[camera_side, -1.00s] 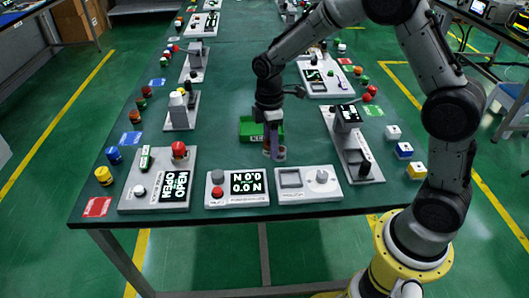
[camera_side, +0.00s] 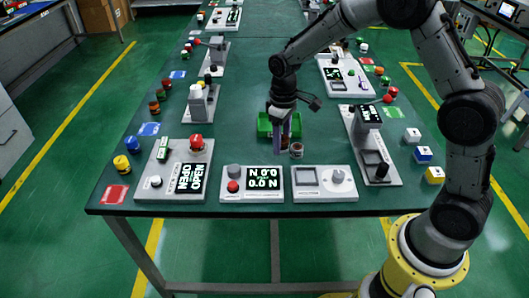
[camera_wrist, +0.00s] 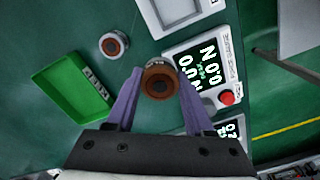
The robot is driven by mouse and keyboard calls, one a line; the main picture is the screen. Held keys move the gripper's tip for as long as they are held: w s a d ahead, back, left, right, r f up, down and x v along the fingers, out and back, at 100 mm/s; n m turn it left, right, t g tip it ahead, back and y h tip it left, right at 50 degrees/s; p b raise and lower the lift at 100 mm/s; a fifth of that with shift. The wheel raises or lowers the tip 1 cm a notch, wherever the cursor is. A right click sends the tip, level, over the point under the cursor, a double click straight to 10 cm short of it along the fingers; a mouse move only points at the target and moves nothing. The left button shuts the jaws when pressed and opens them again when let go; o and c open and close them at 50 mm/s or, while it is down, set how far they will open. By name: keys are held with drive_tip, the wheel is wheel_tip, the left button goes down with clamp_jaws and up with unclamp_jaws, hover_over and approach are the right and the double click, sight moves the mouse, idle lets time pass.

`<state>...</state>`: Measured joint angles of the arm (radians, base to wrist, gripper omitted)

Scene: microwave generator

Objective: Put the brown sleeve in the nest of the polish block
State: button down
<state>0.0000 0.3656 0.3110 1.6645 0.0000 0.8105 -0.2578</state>
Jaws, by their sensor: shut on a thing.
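My gripper (camera_side: 282,142) hangs over the table in front of the green tray. In the wrist view its purple fingers (camera_wrist: 160,92) are shut on the brown sleeve (camera_wrist: 160,82), a short round piece with a dark bore. In the side view the fingers mostly hide the sleeve. The polish block is probably the white block (camera_side: 324,196) at the front right of the table, with a square grey recess, its nest (camera_side: 305,176), and a round knob (camera_side: 338,176). Its label is too small to read. The recess shows empty, and the sleeve is apart from it.
A grey-rimmed round piece (camera_side: 296,150) stands beside my gripper. The green tray (camera_side: 264,124) is behind. A force display block (camera_side: 252,197) is left of the recessed block. A post stand (camera_side: 373,160) stands to its right.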

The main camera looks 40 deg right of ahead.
drive_tip(key=n, duration=0.1)
drive_tip(key=s+n, duration=0.1)
drive_tip(key=n, duration=0.3)
drive_tip(key=shift+s+r, duration=0.2)
drive_tip(key=shift+r, duration=0.05)
drive_tip(key=s+r+n, duration=0.1)
drive_tip(key=n, duration=0.2)
drive_tip(key=s+r+n, duration=0.1)
drive_tip(key=r+n, duration=0.1)
drive_tip(key=n, duration=0.1)
drive_tip(key=s+r+n, duration=0.1)
drive_tip(key=n, duration=0.2)
drive_tip(key=shift+s+d+r+n, duration=0.15)
drive_tip(key=shift+d+n, duration=0.05)
drive_tip(key=shift+n, duration=0.1)
hover_over(259, 153)
drive_tip(key=s, duration=0.2)
drive_tip(key=f, duration=0.8)
drive_tip(key=shift+w+f, duration=0.15)
drive_tip(key=shift+w, duration=0.1)
drive_tip(key=shift+w+f, duration=0.5)
drive_tip(key=shift+f, duration=0.1)
drive_tip(key=shift+w+f, duration=0.15)
drive_tip(key=shift+f, duration=0.65)
drive_tip(key=shift+w+f, duration=0.1)
drive_tip(key=shift+f, duration=0.65)
